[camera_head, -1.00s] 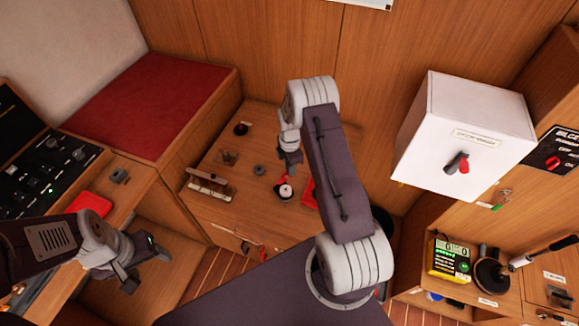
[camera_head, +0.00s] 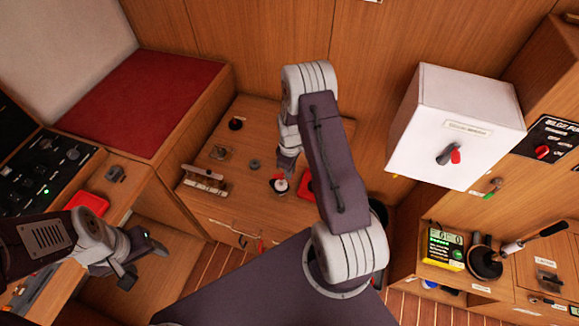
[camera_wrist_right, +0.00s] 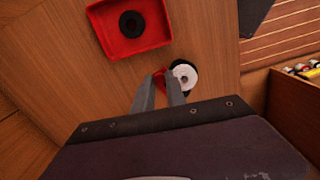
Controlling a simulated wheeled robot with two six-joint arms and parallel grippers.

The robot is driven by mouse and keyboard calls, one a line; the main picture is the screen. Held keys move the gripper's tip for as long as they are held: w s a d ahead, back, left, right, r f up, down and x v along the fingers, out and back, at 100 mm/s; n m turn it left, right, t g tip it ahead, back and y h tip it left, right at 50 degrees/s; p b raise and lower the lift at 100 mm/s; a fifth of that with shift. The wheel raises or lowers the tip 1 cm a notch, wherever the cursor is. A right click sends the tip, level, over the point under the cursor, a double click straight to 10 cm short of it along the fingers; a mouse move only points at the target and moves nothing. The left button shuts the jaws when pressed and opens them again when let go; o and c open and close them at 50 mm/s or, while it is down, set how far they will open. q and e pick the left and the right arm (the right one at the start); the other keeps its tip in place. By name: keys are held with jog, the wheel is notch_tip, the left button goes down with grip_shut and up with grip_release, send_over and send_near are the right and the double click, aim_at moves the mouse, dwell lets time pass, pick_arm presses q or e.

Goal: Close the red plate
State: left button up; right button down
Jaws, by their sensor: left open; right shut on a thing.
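In the head view a small round fitting (camera_head: 280,185) with a white top and dark base stands on the wooden counter. In the right wrist view its white disc (camera_wrist_right: 185,74) with a dark centre is just beside my fingertips. My right gripper (camera_head: 287,168) is at the fitting, shut on a small red piece, which shows between its fingers (camera_wrist_right: 160,86) in the wrist view. The piece looks like the red plate, but its shape is mostly hidden. My left gripper (camera_head: 142,266) is open and empty, low at the left, away from the fitting.
A red tray (camera_wrist_right: 98,22) holding a black ring (camera_wrist_right: 132,24) lies close to my right gripper. A small rack (camera_head: 204,180) and dark knob (camera_head: 236,124) are on the counter. A white box (camera_head: 455,125) projects from the wall at right.

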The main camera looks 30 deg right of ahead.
jog(key=m, duration=0.1)
jog(key=s+a+m, duration=0.1)
jog(key=shift+m, duration=0.4)
jog(key=m, duration=0.1)
jog(key=a+m, duration=0.1)
jog(key=m, duration=0.1)
jog(key=s+m, duration=0.1)
jog(key=shift+a, duration=0.3)
dwell(0.6)
jog(key=c, duration=1.3)
grip_release()
jog(key=shift+c, duration=0.2)
notch_tip(320, 180, up, 9)
